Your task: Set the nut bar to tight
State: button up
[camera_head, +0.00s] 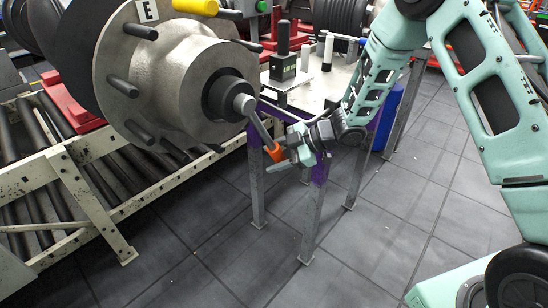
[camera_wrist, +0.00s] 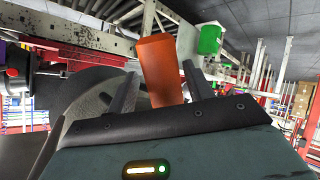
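The nut bar (camera_head: 262,131) is a grey bar with an orange grip. It slants down and right from the grey nut at the centre of the big metal hub (camera_head: 182,75). My gripper (camera_head: 279,153) is at the orange grip, at the bar's lower end. In the wrist view the orange grip (camera_wrist: 160,70) stands between my two fingers (camera_wrist: 158,90). The fingers look open around the grip. No tight mark is visible.
A purple-framed table (camera_head: 318,100) with a black-topped device (camera_head: 284,62) stands behind my gripper. A cream roller conveyor (camera_head: 100,150) runs at the left. A blue bin (camera_head: 388,118) is under the table's right side. The tiled floor in front is clear.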

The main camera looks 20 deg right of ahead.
jog(key=v, duration=1.7)
jog(key=shift+s+d, duration=0.1)
jog(key=shift+d, duration=0.05)
jog(key=a+r+m+t+h+p, duration=0.1)
jog(key=a+r+m+t+h, duration=0.15)
jog(key=a, duration=0.35)
jog(key=a+r+m+t+h, duration=0.1)
jog(key=a+r+m+h, duration=0.3)
jog(key=a, duration=0.1)
jog(key=s+a+m+g+h, duration=0.2)
jog(key=s+g, duration=0.1)
jog(key=s, duration=1.1)
jog(key=s+a+m+g+h+p, duration=0.1)
jog(key=s+g, duration=0.3)
jog(key=s, duration=1)
jog(key=shift+s+a+r+m+h, duration=0.2)
jog(key=shift+s+a+m+h, duration=0.25)
jog(key=shift+a+m, duration=0.35)
